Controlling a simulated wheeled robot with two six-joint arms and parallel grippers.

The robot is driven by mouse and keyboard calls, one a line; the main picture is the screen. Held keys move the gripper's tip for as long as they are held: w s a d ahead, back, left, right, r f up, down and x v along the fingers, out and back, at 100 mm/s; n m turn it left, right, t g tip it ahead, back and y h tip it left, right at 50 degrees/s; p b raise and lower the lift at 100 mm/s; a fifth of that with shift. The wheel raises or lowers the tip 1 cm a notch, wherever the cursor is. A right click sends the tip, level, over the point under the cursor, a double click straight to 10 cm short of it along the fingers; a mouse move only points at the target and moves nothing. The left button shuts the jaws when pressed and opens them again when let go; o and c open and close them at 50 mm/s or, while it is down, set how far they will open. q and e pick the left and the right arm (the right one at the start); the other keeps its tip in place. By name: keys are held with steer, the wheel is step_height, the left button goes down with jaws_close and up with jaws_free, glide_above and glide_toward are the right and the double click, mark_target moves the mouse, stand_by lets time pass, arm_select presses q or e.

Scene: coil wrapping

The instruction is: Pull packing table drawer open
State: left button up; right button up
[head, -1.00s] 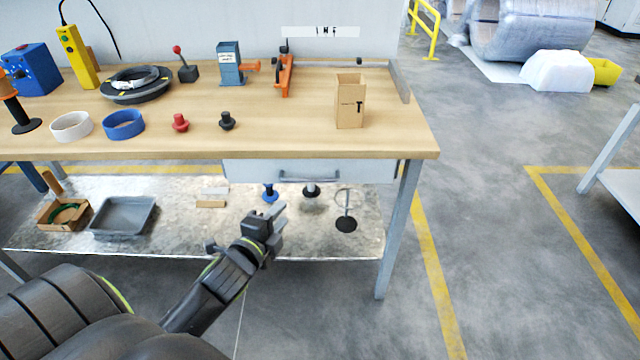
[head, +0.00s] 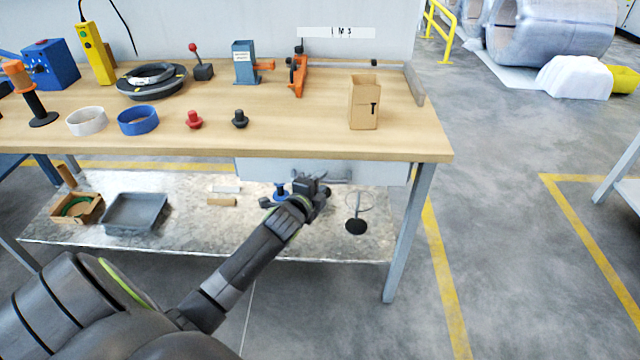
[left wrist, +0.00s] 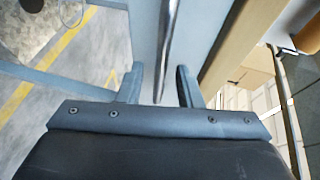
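The packing table's drawer (head: 388,173) is a pale grey front under the right part of the tabletop, and it looks shut. Its grey bar handle (head: 345,181) is partly hidden by my left gripper (head: 318,182), which is at the drawer front. In the left wrist view the handle (left wrist: 167,45) runs as a metal bar between the two spread fingers of my left gripper (left wrist: 160,84). The fingers are on either side of the bar, with gaps visible, not closed on it. My right gripper does not show.
The wooden tabletop (head: 270,138) holds a cardboard box (head: 364,105), blue and white rings, and several tools. The lower shelf (head: 180,232) holds a grey tray (head: 136,213) and small items. A table leg (head: 408,240) stands right of the drawer. The floor farther right is open.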

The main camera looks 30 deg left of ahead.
arm_select(q)
steer(key=shift+w, duration=0.1)
steer(key=shift+c, duration=0.2)
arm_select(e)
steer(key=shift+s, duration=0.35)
arm_select(q)
jaws_close()
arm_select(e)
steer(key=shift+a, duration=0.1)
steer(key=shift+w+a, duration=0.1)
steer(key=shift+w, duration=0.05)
